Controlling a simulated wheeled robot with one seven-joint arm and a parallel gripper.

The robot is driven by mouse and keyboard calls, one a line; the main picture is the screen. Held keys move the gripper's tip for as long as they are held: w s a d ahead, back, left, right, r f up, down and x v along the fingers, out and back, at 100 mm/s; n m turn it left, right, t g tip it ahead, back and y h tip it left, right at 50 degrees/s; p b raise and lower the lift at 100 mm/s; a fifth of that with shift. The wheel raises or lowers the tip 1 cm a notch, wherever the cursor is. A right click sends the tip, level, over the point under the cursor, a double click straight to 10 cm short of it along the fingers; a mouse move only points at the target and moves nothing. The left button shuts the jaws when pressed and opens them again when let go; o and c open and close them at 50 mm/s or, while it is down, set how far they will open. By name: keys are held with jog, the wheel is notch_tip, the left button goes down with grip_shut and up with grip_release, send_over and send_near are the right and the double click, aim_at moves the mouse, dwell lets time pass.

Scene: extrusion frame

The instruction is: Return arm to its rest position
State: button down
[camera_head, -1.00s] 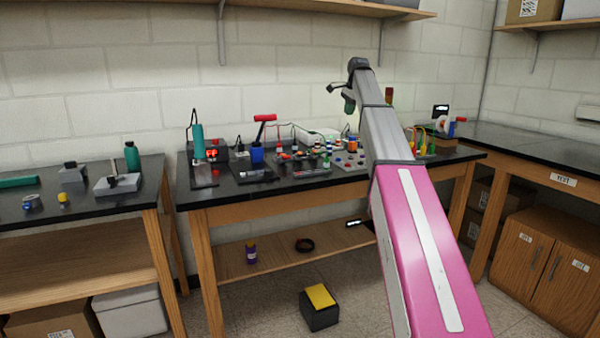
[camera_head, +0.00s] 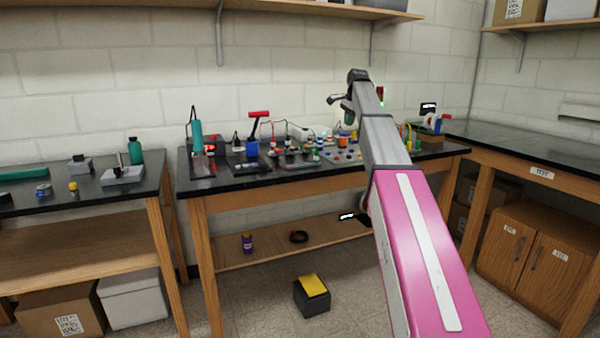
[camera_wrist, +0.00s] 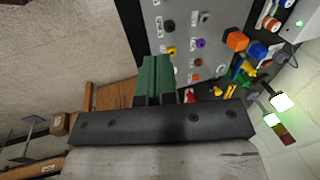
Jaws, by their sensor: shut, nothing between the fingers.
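My arm reaches up from the lower right in the head view, pink and white near me and grey further out, and bends down at its far end. My gripper (camera_head: 349,118) hangs there, small and partly hidden behind the arm, in front of the middle bench. In the wrist view the green fingers of my gripper (camera_wrist: 156,66) are together with nothing between them. A grey panel with coloured sockets (camera_wrist: 190,40) lies beyond the fingertips. I cannot tell the distance between them.
The middle bench (camera_head: 310,190) carries a soldering station, a red-handled tool (camera_head: 258,125) and several small parts. Side benches stand left and right; a wall shelf (camera_head: 300,8) runs above.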

jog(key=s+f+n, duration=0.1)
jog(key=s+f, duration=0.1)
jog(key=f, duration=0.4)
jog(key=s+f+n, duration=0.1)
jog(key=s+f, duration=0.2)
jog(key=f, duration=0.3)
jog(key=s+f+n, duration=0.1)
jog(key=s+f, duration=0.1)
jog(key=f, duration=0.4)
jog(key=shift+s+a+f+g, duration=0.3)
jog(key=shift+s+f+g, duration=0.05)
jog(key=shift+f+g, duration=0.05)
jog(key=s+f+n+g+h, duration=0.1)
jog(key=s+f+n, duration=0.8)
jog(key=s+f, duration=2.4)
jog(key=shift+s+a+f+n+g, duration=0.15)
jog(key=shift+s+a+n+g, duration=0.25)
jog(key=shift+s+g, duration=0.15)
jog(key=shift+w, duration=0.1)
